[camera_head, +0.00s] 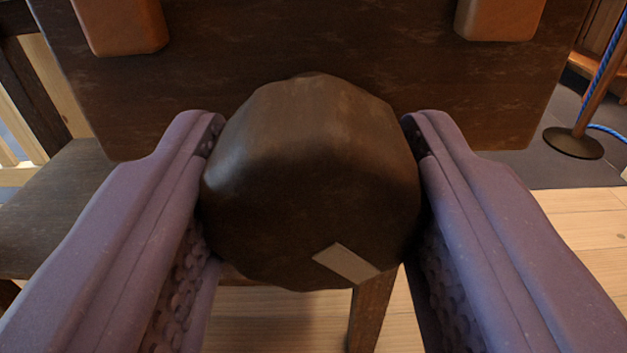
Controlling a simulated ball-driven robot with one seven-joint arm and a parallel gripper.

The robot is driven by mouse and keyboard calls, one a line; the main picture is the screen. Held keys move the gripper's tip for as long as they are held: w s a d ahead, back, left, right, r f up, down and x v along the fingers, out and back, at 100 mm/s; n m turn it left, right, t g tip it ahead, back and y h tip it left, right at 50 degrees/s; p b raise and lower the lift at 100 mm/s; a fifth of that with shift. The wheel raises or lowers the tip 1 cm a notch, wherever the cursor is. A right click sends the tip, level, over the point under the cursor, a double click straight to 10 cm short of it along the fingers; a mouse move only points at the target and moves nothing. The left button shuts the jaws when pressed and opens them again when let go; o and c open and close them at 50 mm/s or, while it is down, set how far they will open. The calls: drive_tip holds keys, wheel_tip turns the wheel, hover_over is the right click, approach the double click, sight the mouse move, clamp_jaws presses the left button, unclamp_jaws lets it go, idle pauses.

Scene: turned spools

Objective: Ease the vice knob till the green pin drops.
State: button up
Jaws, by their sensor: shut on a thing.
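The vice knob (305,190) is a large dark brown, faceted round piece in the middle of the view. A pale rectangular mark (346,263) sits on its lower right face. My gripper (312,165) has two purple fingers with textured inner pads. It is shut on the knob, one finger at its left side and one at its right. The knob stands in front of a dark wooden board (300,50). No green pin shows in this view.
Two orange-brown blocks, left (122,24) and right (500,18), are on the board's upper part. A post with a round base (573,142) and a blue rope (609,50) stands at the right. A dark wooden surface (60,210) lies at the left. Light plank floor (580,225) shows below.

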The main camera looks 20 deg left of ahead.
drive_tip(key=n, duration=0.4)
drive_tip(key=shift+w+r+n, duration=0.1)
drive_tip(key=shift+r+n, duration=0.1)
drive_tip(key=shift+n, duration=0.1)
drive_tip(key=n, duration=0.3)
drive_tip(key=shift+n, duration=0.4)
drive_tip(key=n, duration=0.4)
drive_tip(key=shift+a+b, duration=0.1)
drive_tip(key=shift+b, duration=0.25)
drive_tip(key=n, duration=0.4)
drive_tip(key=shift+b, duration=0.35)
drive_tip(key=n+b, duration=0.1)
drive_tip(key=n, duration=0.2)
drive_tip(key=shift+a+n, duration=0.1)
drive_tip(key=shift+n, duration=0.3)
drive_tip(key=n+b, duration=0.1)
drive_tip(key=n, duration=0.2)
drive_tip(key=shift+f+n, duration=0.15)
drive_tip(key=shift+n, duration=0.15)
drive_tip(key=n+b, duration=0.2)
drive_tip(key=n, duration=0.4)
drive_tip(key=shift+b, duration=0.4)
drive_tip(key=shift+n, duration=0.3)
